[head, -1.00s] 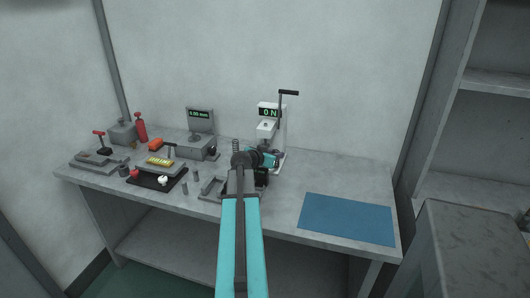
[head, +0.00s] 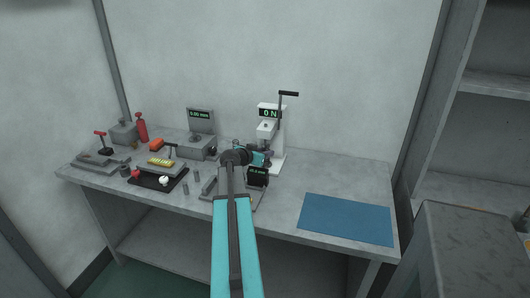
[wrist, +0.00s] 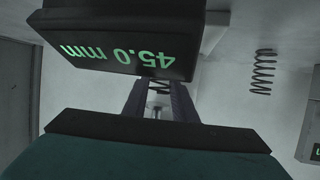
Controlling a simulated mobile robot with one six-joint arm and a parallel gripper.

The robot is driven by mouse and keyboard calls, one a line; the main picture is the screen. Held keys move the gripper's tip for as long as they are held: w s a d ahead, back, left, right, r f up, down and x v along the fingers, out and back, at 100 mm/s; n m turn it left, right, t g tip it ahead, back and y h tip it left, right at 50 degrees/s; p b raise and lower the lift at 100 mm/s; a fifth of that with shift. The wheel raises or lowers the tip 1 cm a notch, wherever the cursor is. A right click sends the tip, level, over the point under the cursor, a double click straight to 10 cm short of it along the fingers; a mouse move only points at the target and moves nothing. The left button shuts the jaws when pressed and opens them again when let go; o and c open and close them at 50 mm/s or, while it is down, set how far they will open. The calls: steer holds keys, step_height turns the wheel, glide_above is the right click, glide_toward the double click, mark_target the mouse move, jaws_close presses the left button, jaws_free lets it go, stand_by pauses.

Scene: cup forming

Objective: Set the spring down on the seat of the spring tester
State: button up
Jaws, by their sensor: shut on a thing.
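My gripper (wrist: 160,100) is shut on a spring (wrist: 159,86); only a little of its coil shows between the fingers in the wrist view. In the head view my gripper (head: 269,156) is in front of the lower part of the spring tester, and the spring it holds is too small to make out. The spring tester (head: 279,139) is white, with a "0 N" display and a black crank lever at its top. Its seat is hidden behind my gripper, so I cannot tell whether the spring touches it.
A black "45.0 mm" display (wrist: 120,40) stands close to my gripper; it also shows in the head view (head: 258,176). Another spring (wrist: 263,72) is off to the right in the wrist view. A blue mat (head: 346,219) lies bare at the right.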

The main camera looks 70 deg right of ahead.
steer(key=shift+f, duration=0.15)
steer(key=o, duration=1)
steer(key=shift+r, duration=0.2)
steer(key=b+v, duration=0.2)
steer(key=v, duration=0.9)
steer(key=shift+a, duration=0.15)
steer(key=shift+w+a+r, duration=0.1)
steer(key=shift+a+r, duration=0.15)
steer(key=shift+r, duration=0.1)
